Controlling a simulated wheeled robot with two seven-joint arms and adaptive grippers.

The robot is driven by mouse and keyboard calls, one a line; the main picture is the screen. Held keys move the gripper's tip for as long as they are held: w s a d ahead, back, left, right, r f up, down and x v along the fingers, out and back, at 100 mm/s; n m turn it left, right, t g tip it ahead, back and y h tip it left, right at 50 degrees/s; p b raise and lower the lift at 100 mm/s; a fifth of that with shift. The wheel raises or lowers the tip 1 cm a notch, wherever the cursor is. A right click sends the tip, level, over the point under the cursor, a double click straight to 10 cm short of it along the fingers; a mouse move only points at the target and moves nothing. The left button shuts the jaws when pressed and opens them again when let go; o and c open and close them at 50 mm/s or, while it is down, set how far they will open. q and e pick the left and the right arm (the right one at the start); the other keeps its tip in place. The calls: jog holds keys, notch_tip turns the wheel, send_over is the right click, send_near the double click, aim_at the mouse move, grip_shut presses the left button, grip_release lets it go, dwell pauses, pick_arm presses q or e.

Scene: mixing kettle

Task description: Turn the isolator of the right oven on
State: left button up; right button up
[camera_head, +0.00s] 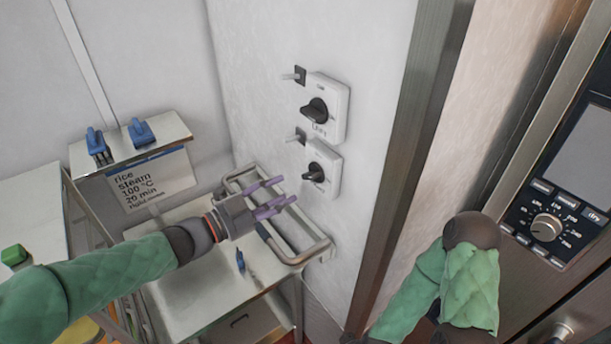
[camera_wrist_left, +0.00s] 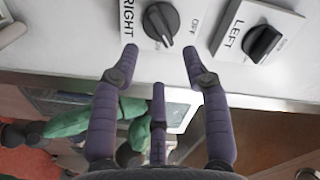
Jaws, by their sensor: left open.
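Two white isolator boxes with black rotary knobs are mounted on the wall. The lower one is the right isolator (camera_head: 334,169), with its black knob (camera_head: 315,174). In the left wrist view its knob (camera_wrist_left: 161,24) stands beside the word RIGHT, with OFF on its other side. The left isolator (camera_head: 339,110) is above it, and its knob (camera_wrist_left: 262,43) shows beside the word LEFT. My left gripper (camera_head: 283,191) is open and empty, a short way from the right isolator. In the wrist view its fingertips (camera_wrist_left: 160,52) spread around the line to that knob, apart from it. My right gripper is out of view.
A metal rail (camera_head: 296,258) runs below the isolators, close under my left gripper. A steel post (camera_head: 415,130) stands right of the boxes. An oven panel (camera_head: 560,190) with a dial is at the far right. A shelf with blue clips (camera_head: 142,132) is left.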

aim_at(308, 179)
pick_arm(q)
jog(key=x, duration=0.7)
jog(key=shift+w+d, duration=0.2)
jog(key=shift+w, duration=0.15)
grip_shut()
